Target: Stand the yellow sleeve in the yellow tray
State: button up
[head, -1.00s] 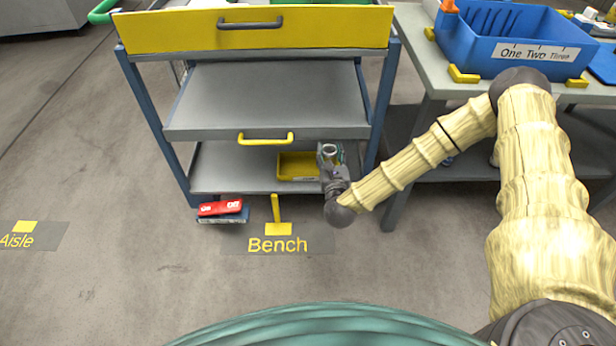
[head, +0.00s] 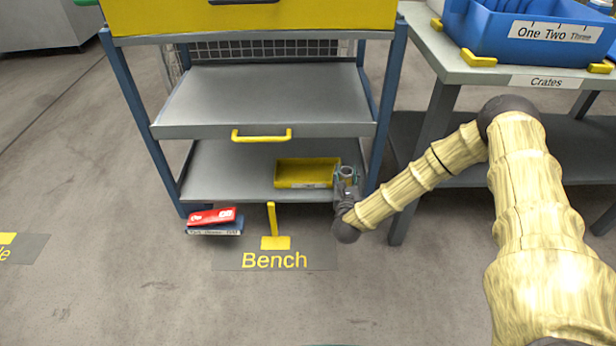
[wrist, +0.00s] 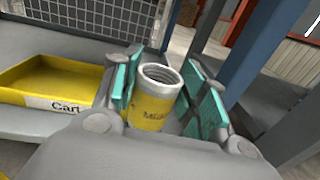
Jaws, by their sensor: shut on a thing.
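The yellow sleeve (wrist: 150,106) is a short cylinder with a grey threaded top and dark lettering on its yellow side. It stands upright between the teal finger pads of my gripper (wrist: 160,95), which is shut on it. In the head view my gripper (head: 346,178) is at the right end of the cart's lower shelf, and the sleeve's grey top (head: 346,171) shows there. The yellow tray (head: 290,183) lies on that shelf just left of my gripper. The tray (wrist: 85,109) appears empty in the wrist view, with a "Cart" label on its front. The sleeve is outside the tray, to its right.
The cart's middle shelf (head: 260,98) is above the lower shelf (head: 225,170). A blue post (head: 385,110) stands close right of my gripper. Red and blue boxes (head: 214,222) lie on the floor. A bench with a blue crate (head: 520,35) is at right.

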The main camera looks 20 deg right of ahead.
jog(key=shift+w+a+f+b, duration=0.9)
jog(key=shift+w+a, duration=0.7)
jog(key=shift+w, duration=0.4)
jog(key=shift+w+a+f+b, duration=0.7)
jog(key=shift+w+a+b, duration=0.4)
jog(key=shift+w+a, duration=0.7)
jog(key=shift+w+a+f+b, duration=0.9)
jog(key=shift+w+a, duration=0.5)
jog(key=shift+w, duration=0.8)
jog(key=o, duration=1.4)
jog(key=shift+r, duration=0.1)
jog(key=shift+s+a, duration=0.1)
jog(key=shift+s, duration=0.15)
jog(key=p+v, duration=0.4)
jog(key=v, duration=0.7)
jog(key=shift+s, duration=0.25)
